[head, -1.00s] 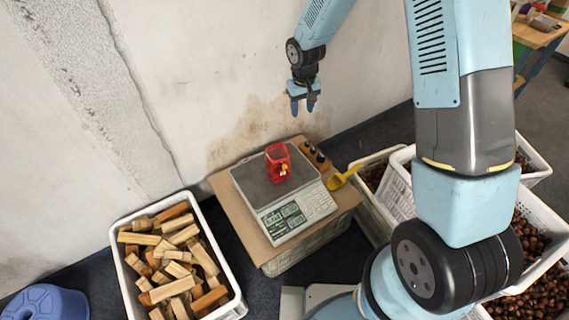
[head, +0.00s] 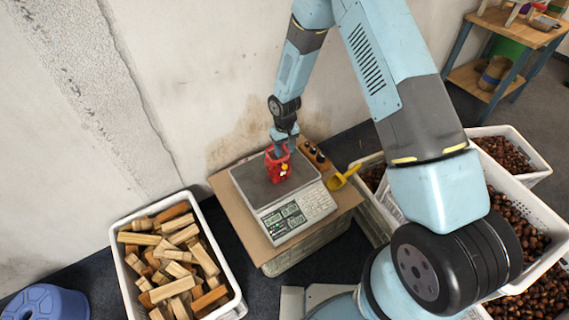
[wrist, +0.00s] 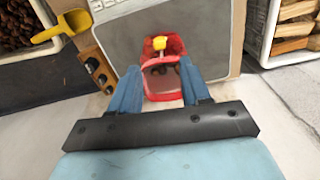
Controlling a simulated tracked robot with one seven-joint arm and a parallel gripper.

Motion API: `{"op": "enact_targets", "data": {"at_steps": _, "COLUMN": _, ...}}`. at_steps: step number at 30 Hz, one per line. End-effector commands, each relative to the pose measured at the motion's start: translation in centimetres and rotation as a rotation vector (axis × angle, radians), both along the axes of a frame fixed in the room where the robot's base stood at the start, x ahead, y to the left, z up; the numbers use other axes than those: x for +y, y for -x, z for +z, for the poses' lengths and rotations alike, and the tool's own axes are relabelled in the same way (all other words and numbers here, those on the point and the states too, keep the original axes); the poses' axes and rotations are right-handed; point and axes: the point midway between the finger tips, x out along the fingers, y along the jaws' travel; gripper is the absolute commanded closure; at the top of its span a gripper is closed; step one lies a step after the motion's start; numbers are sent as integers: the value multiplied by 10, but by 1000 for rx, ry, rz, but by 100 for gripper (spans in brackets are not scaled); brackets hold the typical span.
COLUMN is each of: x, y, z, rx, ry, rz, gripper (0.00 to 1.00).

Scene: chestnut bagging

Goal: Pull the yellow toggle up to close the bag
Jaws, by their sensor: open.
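The red bag (head: 277,167) stands on the weighing scale (head: 253,188) with its mouth open. In the wrist view its red rim (wrist: 163,97) shows as a ring between my fingers. The yellow toggle (wrist: 159,43) sits on the bag's side away from my gripper; it also shows in the head view (head: 284,168). My gripper (head: 282,149) is open, pointing down right at the bag's top. In the wrist view its blue fingers (wrist: 162,88) are on either side of the bag's mouth. I cannot tell whether they touch it. The toggle lies beyond the fingertips.
The scale stands on a cardboard-topped crate (head: 225,188). A wooden block with dark knobs (head: 314,155) and a yellow scoop (head: 342,177) lie to its right. A crate of wood pieces (head: 237,302) stands left, crates of chestnuts (head: 556,226) right.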

Motion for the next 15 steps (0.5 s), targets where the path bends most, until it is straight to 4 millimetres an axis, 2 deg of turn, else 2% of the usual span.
{"op": "enact_targets", "data": {"at_steps": 1, "x": -1, "y": 1, "z": -10, "rx": 3, "ry": 2, "rz": 1, "gripper": 53}}
{"op": "enact_targets", "data": {"at_steps": 9, "x": 0, "y": 1, "z": -52, "rx": 3, "ry": 2, "rz": 0, "gripper": 53}}
{"op": "enact_targets", "data": {"at_steps": 15, "x": 0, "y": 0, "z": -75, "rx": 1, "ry": 1, "rz": 1, "gripper": 53}}
